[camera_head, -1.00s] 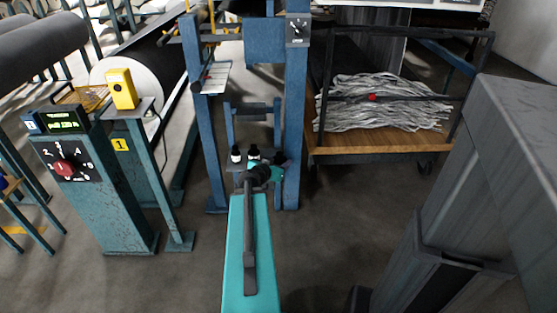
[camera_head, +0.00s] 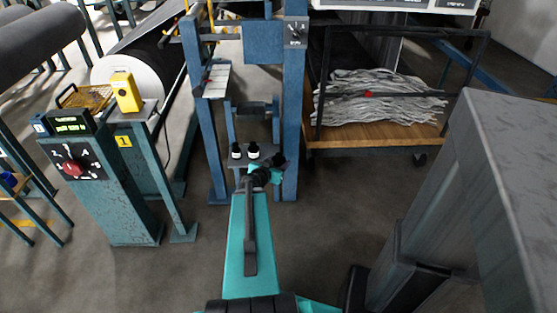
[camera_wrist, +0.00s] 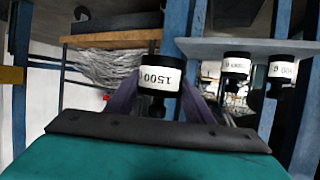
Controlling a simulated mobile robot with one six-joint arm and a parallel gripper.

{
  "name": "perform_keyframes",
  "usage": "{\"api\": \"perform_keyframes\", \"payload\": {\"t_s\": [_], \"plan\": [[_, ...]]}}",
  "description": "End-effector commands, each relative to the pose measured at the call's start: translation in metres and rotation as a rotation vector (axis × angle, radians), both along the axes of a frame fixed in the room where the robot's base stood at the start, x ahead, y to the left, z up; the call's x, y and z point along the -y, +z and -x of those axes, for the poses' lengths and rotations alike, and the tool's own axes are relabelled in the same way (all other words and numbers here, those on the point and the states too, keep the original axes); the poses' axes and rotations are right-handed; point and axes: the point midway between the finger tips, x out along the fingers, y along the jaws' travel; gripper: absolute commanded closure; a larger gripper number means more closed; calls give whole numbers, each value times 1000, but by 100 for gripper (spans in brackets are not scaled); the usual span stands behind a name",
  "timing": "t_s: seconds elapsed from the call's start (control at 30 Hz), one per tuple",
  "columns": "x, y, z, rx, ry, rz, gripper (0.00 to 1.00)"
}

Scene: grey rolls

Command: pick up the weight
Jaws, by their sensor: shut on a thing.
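My gripper (camera_wrist: 160,100) is shut on a black weight (camera_wrist: 151,61) with a white label reading 1500, which appears upside down in the wrist view. Its purple fingers press on both sides of the weight. Two similar black weights with white labels, a left one (camera_wrist: 236,66) and a right one (camera_wrist: 283,69), rest on a grey shelf (camera_wrist: 205,48). In the head view these two stand on the blue frame's small shelf, left of my gripper (camera_head: 277,166).
A blue upright frame (camera_head: 293,120) surrounds the shelf closely. A wooden cart (camera_head: 375,144) with grey strands stands at the right. A teal control post (camera_head: 105,200) and a yellow device (camera_head: 125,92) on a stand are at the left. Floor in front is clear.

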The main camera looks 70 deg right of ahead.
Motion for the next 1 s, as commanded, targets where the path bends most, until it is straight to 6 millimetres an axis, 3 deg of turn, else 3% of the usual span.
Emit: {"api": "perform_keyframes", "payload": {"t_s": [0.5,1.0], "plan": [[-20,6,12,-3,0,3,100],[-23,5,14,-2,1,3,100]]}}
